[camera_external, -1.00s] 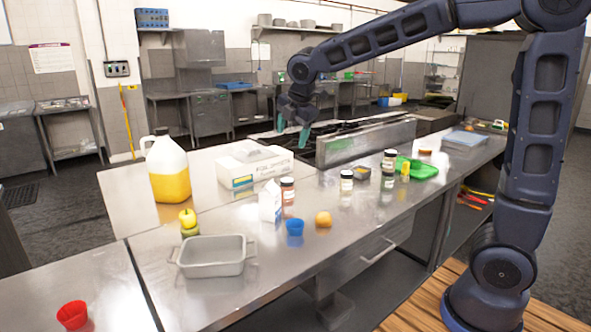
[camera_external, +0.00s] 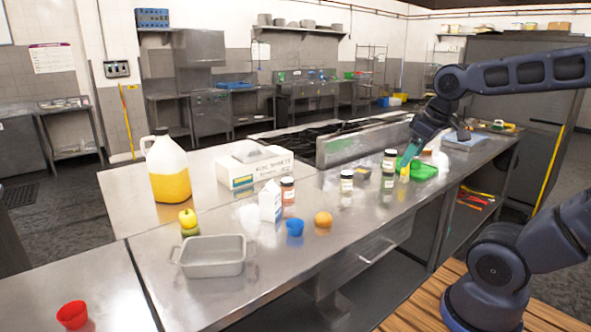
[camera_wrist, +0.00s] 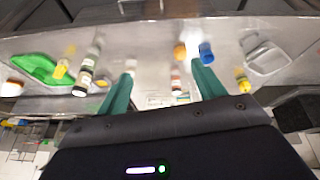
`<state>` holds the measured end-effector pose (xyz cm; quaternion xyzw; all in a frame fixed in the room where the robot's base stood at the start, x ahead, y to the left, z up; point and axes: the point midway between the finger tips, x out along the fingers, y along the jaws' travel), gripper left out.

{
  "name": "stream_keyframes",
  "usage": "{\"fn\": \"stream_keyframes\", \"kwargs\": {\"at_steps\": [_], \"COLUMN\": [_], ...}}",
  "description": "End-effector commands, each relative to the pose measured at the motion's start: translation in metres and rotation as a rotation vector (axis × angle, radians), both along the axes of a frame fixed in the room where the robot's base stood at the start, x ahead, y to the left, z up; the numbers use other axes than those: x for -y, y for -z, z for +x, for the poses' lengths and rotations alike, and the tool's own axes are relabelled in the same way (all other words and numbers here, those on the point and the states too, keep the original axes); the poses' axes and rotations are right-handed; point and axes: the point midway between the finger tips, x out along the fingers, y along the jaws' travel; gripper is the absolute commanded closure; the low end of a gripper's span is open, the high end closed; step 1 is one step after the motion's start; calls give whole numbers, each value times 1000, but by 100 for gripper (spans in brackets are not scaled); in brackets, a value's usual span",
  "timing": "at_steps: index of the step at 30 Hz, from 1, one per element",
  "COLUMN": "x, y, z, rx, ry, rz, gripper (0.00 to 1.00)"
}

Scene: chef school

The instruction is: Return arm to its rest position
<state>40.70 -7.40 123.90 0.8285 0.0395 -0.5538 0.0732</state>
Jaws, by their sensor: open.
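My gripper (camera_external: 410,153) has teal fingers and hangs over the far right part of the steel counter, by the green tray (camera_external: 424,171) and a small yellow bottle (camera_external: 404,170). In the wrist view the two fingers of the gripper (camera_wrist: 161,70) stand wide apart with nothing held between them. My arm reaches in from the right edge of the external view, bent down at the wrist. Whether the fingertips touch anything there cannot be told.
A raised metal panel (camera_external: 352,143) borders the stove. A juice jug (camera_external: 168,170) is at left.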

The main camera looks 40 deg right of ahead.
Motion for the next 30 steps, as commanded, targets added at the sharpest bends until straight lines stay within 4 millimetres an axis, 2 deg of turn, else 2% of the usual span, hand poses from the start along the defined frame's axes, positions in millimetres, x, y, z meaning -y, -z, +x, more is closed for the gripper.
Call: {"fn": "stream_keyframes", "kwargs": {"at_steps": [3, 7, 30], "x": [4, 6, 6], "y": [9, 14, 14], "z": [-19, -27, -27], "rx": [7, 8, 8], "ry": [94, 141, 147], "rz": [49, 74, 78], "gripper": [32, 32, 32]}}
